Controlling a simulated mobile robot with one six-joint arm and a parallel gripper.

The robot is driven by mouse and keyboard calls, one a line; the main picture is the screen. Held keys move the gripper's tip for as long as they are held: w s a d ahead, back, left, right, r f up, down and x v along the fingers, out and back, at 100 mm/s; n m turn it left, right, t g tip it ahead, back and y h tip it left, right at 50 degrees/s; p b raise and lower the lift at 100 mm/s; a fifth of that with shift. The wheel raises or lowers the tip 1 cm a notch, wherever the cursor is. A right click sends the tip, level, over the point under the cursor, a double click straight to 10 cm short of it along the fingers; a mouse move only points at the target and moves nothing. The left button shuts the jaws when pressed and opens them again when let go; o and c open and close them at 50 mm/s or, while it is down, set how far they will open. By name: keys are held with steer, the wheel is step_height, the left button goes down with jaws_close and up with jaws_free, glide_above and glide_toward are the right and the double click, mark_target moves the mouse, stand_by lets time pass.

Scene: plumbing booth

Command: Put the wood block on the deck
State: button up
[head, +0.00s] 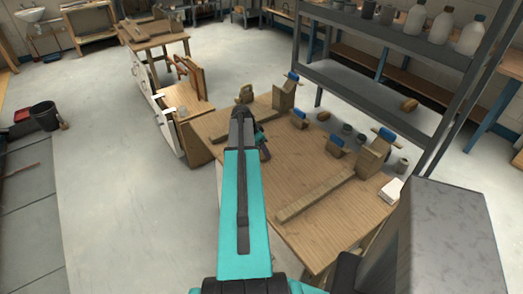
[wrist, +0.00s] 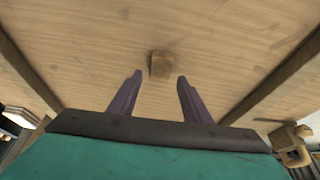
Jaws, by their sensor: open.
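A small wood block (wrist: 161,66) shows in the wrist view against a pale wooden surface, just beyond my fingertips and nearly centred between them. My gripper (wrist: 160,77) is open, with its two dark fingers apart and nothing between them. In the head view my gripper (head: 263,143) is over the wooden bench top (head: 300,185), mostly behind my arm. I cannot pick out the small block there; my arm may hide it. No part is clearly marked as the deck; it may be this bench top.
A long wooden strip (head: 315,196) lies on the bench. Wooden stands with blue-topped parts (head: 375,148) stand along its right side. A grey shelf rack (head: 385,82) with bottles rises behind. A cabinet (head: 185,110) adjoins the far left. Open floor (head: 110,190) lies left.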

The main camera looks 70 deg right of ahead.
steer(key=shift+r, duration=0.45)
steer(key=shift+w+a+r, duration=0.1)
steer(key=shift+a+r, duration=0.05)
steer(key=shift+r, duration=0.1)
steer(key=b+v, duration=0.3)
steer(key=v, duration=0.8)
steer(key=shift+a, duration=0.1)
